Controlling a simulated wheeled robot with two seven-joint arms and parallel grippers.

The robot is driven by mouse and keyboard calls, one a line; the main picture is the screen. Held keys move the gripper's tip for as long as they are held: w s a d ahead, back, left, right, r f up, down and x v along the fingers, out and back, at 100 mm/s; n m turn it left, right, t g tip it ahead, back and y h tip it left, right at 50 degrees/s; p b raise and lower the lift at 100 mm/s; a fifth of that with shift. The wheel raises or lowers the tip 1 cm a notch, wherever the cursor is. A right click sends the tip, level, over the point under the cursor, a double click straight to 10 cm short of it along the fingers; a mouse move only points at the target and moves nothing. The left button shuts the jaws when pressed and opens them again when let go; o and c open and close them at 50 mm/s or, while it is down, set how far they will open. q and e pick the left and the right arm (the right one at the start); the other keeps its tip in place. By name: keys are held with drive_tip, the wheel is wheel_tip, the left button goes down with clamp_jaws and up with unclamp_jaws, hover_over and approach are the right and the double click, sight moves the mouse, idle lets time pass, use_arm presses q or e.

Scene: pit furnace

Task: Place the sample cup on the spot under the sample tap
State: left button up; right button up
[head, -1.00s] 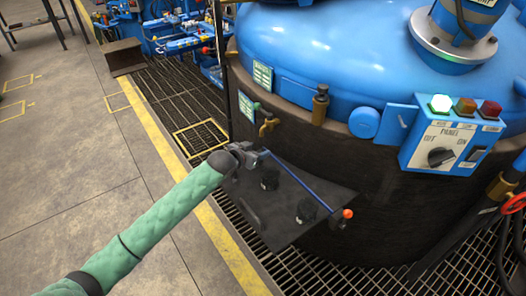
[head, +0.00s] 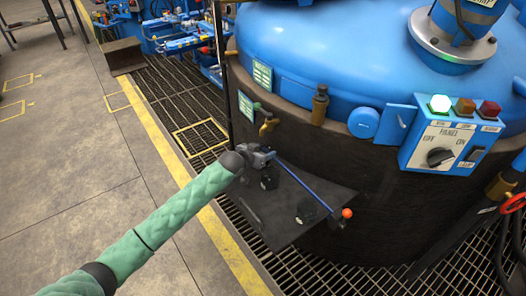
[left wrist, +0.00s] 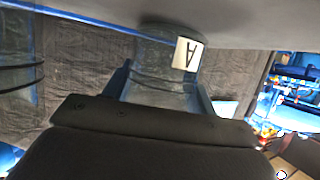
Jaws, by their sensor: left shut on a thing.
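My left gripper (head: 265,157) is above the back left part of a dark shelf (head: 270,232) on the furnace side. In the left wrist view the gripper (left wrist: 160,95) is shut on the sample cup (left wrist: 160,90), a grey-blue cup with a white label marked with an upside-down "A". In the head view I cannot make out the cup apart from the gripper. A brass tap (head: 268,124) with a green handle sticks out of the furnace wall, just beyond and above the gripper. The spot under it is not clearly visible. My right gripper is not in view.
A second brass fitting (head: 320,105) and a control panel (head: 450,140) are to the right. Floor grating (head: 200,105) lies around the furnace.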

use_arm(q)
drive_tip(key=o, duration=1)
drive_tip(key=shift+f, duration=0.1)
drive_tip(key=shift+c, duration=0.2)
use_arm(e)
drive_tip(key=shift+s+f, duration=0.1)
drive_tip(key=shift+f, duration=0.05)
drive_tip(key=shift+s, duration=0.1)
use_arm(q)
drive_tip(key=v, duration=1.1)
drive_tip(key=shift+s+a, duration=0.1)
drive_tip(key=shift+s+a+r, duration=0.2)
drive_tip(key=shift+s+r, duration=0.05)
drive_tip(key=shift+s, duration=0.05)
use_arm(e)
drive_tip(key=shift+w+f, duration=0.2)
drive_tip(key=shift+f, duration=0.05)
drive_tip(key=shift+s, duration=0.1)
